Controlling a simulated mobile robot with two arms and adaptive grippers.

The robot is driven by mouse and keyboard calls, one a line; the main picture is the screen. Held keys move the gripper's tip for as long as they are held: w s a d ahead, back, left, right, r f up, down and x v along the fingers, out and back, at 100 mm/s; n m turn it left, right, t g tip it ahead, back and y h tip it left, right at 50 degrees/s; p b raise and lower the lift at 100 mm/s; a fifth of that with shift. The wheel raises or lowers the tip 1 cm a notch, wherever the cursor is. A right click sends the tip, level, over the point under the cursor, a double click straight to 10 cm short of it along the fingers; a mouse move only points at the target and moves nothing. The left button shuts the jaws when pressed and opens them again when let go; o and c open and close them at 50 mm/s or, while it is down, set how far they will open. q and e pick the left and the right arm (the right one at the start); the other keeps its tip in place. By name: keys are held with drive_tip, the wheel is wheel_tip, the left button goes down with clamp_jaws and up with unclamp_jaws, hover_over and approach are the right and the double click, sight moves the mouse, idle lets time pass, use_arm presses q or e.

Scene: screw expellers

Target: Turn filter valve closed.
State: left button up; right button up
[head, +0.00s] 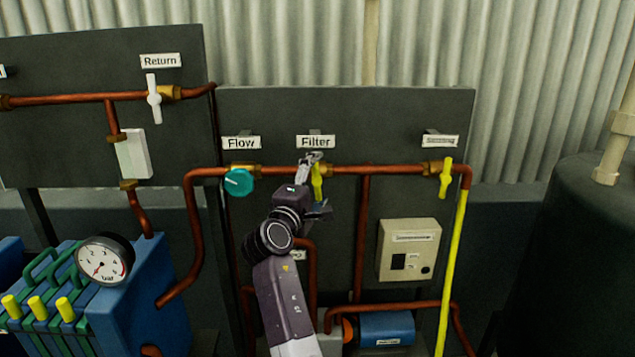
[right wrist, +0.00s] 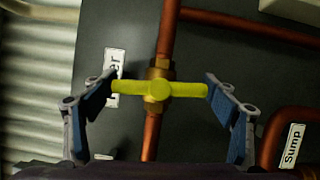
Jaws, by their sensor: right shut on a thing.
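The filter valve's yellow handle (head: 318,184) sits on the copper pipe below the "Filter" label (head: 316,141). In the right wrist view the handle (right wrist: 160,90) lies crosswise to its pipe, on a brass fitting (right wrist: 158,68). My right gripper (head: 316,187) is at this valve, one finger above the handle and one below. In the right wrist view my right gripper (right wrist: 160,86) has its blue-padded fingers against the two ends of the handle, shut on it lengthwise. My left gripper is not in view.
A teal flow knob (head: 238,182) is close on the left, and another yellow valve (head: 446,177) on the right. A beige box (head: 409,250) hangs lower right. A pressure gauge (head: 103,259) and blue equipment stand at lower left. A "Sump" label (right wrist: 292,145) shows beside the gripper.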

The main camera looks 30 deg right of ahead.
drive_tip(key=shift+f+m, duration=0.1)
drive_tip(key=shift+m, duration=0.5)
drive_tip(key=o, duration=1.2)
drive_tip(key=shift+s+d, duration=0.1)
drive_tip(key=shift+c, duration=0.2)
